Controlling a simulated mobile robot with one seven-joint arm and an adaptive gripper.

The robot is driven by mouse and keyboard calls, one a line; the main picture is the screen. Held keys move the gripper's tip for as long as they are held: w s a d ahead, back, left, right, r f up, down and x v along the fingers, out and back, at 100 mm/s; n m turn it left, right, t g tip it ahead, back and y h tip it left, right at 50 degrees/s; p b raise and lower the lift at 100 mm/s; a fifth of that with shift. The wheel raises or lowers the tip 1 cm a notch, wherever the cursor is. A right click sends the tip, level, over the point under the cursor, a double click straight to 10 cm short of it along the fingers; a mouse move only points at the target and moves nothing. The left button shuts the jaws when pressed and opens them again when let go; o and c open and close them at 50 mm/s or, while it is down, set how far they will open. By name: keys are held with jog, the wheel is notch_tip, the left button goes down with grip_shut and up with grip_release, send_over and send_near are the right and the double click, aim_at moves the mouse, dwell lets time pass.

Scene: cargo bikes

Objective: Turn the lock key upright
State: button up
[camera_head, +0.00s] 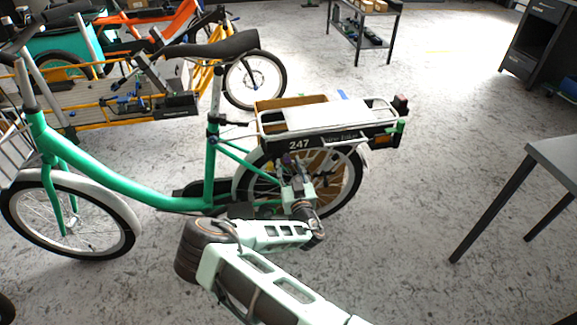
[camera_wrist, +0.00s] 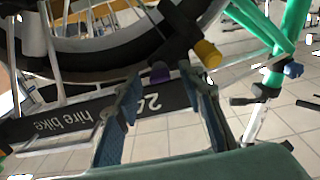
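A green hire bike (camera_head: 150,187) stands side-on in the head view. A small purple piece (camera_wrist: 160,73), which looks like the lock key, shows beside the rear wheel in the wrist view, and also in the head view (camera_head: 287,159). Its exact tilt is too small to tell. It sits beyond and between my fingertips. A black part with a yellow round end (camera_wrist: 208,54) is just right of it. My gripper (camera_wrist: 165,92) is open with nothing between its blue-padded fingers. In the head view my gripper (camera_head: 293,172) is at the rear wheel, partly covering it.
The black "247" side panel (camera_wrist: 70,122) and rear rack (camera_head: 330,114) are close to my gripper. The wheel spokes and green frame are also near. An orange and yellow cargo bike (camera_head: 150,30) stands behind. A table (camera_head: 555,160) is at right; floor between is clear.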

jog(key=shift+w+a, duration=0.15)
jog(key=shift+w, duration=0.35)
grip_shut()
